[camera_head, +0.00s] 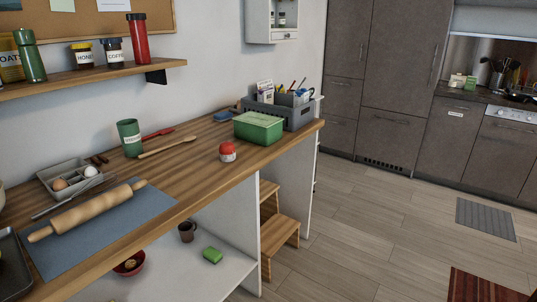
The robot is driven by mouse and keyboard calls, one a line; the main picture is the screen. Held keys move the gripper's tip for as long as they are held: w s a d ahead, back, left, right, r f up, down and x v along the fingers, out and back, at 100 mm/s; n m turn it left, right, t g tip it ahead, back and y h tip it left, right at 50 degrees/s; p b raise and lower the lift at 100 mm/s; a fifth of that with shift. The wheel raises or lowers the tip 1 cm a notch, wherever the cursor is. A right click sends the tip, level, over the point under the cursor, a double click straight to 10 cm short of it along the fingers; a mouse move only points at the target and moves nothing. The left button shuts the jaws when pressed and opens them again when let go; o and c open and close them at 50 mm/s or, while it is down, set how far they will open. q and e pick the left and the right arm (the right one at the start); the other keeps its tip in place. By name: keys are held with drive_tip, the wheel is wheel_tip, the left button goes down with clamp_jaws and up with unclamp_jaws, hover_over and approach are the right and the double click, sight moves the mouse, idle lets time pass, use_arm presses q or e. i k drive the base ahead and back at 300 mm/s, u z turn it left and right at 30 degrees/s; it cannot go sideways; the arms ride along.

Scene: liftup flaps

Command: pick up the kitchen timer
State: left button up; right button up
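A small round red-and-white object that looks like the kitchen timer (227,152) stands on the wooden counter (192,172), close to its front edge. It is upright with its red part on top, and nothing touches it. The green lidded box (258,127) stands just behind it to the right. Neither of my grippers shows in the head view.
A rolling pin (88,210) rests on a blue mat. A grey organizer (297,114) stands at the back right. Wooden steps (283,232) stand below. The floor (390,220) is open.

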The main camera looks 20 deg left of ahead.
sight(224, 159)
drive_tip(key=i, duration=1.4)
drive_tip(key=u, duration=1.75)
